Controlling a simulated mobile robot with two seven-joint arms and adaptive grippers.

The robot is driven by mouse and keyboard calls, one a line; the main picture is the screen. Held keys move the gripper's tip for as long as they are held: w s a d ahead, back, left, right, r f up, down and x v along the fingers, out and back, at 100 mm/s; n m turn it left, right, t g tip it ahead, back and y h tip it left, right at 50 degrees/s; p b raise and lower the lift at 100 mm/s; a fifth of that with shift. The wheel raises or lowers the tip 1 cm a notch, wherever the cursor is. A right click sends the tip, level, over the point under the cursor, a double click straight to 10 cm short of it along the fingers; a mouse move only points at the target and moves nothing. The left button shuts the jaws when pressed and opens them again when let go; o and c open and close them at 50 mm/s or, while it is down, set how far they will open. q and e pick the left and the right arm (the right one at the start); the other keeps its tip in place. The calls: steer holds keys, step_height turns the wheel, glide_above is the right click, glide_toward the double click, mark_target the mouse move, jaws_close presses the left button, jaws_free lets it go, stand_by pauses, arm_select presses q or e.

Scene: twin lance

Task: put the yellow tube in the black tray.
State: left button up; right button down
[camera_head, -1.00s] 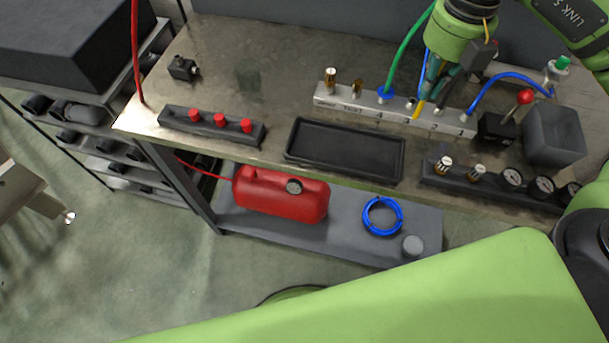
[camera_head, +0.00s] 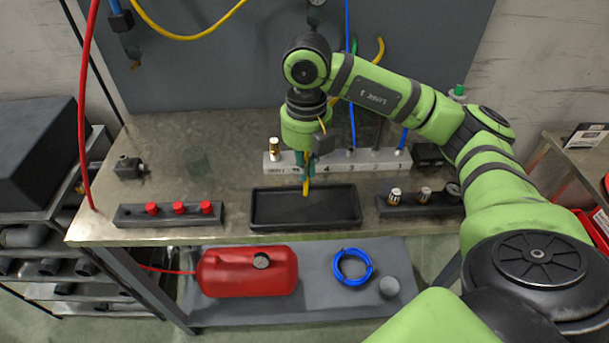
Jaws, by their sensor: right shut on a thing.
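The black tray (camera_head: 270,223) lies empty on the workbench, near its front edge. My right gripper (camera_head: 305,172) points down above the back part of the tray and is shut on the yellow tube (camera_head: 306,187). A short yellow end hangs below the fingers, over the tray; from this view I cannot tell its exact height. The rest of the tube is mostly hidden behind the gripper and wrist. My left gripper is not in view.
A grey manifold block (camera_head: 363,159) with blue and green tubes stands behind the tray. A bar with red knobs (camera_head: 180,214) is left of the tray, and a gauge bar (camera_head: 410,207) is right. A red tank (camera_head: 246,272) sits on the lower shelf.

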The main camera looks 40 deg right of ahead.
mark_target(305, 194)
steer(key=shift+a+f, duration=0.1)
steer(key=shift+f, duration=0.25)
step_height(305, 194, down, 4)
steer(key=shift+r+p, duration=0.2)
steer(key=shift+p, duration=0.45)
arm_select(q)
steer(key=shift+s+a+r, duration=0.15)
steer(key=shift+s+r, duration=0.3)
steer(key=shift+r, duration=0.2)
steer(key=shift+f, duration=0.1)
arm_select(e)
steer(key=shift+f+b, duration=0.25)
steer(key=shift+b, duration=0.05)
steer(key=c, duration=1.4)
jaws_free()
steer(key=shift+r, duration=0.1)
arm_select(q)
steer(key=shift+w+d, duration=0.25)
arm_select(e)
steer(key=shift+r, duration=0.1)
